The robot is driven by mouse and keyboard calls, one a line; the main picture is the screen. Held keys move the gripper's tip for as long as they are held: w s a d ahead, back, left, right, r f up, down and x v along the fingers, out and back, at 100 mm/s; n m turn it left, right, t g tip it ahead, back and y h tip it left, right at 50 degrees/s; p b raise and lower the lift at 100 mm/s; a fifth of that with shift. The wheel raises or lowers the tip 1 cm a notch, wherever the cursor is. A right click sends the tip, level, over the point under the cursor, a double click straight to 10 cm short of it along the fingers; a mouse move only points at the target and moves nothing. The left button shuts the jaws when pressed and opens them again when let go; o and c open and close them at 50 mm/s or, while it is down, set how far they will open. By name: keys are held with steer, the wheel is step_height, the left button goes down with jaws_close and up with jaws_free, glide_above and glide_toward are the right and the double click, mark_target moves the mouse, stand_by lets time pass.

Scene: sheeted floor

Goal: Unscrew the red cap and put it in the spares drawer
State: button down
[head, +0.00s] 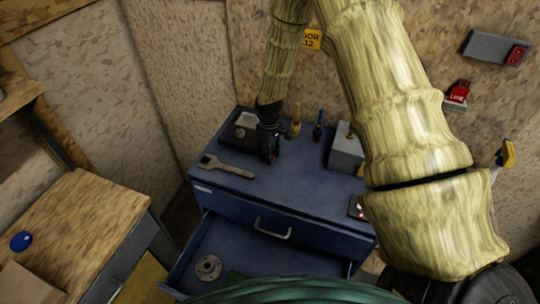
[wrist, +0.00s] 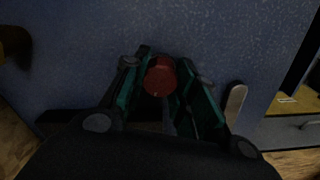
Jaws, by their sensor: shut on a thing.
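The red cap (wrist: 160,76) sits between the two green-sided fingers of my gripper (wrist: 163,68) in the wrist view, and the fingers are shut on it. In the head view my gripper (head: 269,152) points down just over the blue cabinet top (head: 290,185), and the cap is hidden there. What the cap is attached to, if anything, cannot be told. Below the top, a drawer (head: 225,245) stands pulled open.
A yellow-handled tool (head: 296,122), a blue-handled tool (head: 318,127) and a grey box (head: 346,150) stand to the right. A wooden bench (head: 75,225) stands at left.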

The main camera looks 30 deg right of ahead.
steer(key=n, duration=0.5)
steer(key=shift+n+p, duration=0.35)
steer(key=shift+n, duration=0.05)
steer(key=n+p, duration=0.1)
steer(key=n, duration=0.4)
steer(key=shift+n, duration=0.3)
steer(key=c, duration=1.1)
jaws_free()
steer(key=shift+c, duration=0.5)
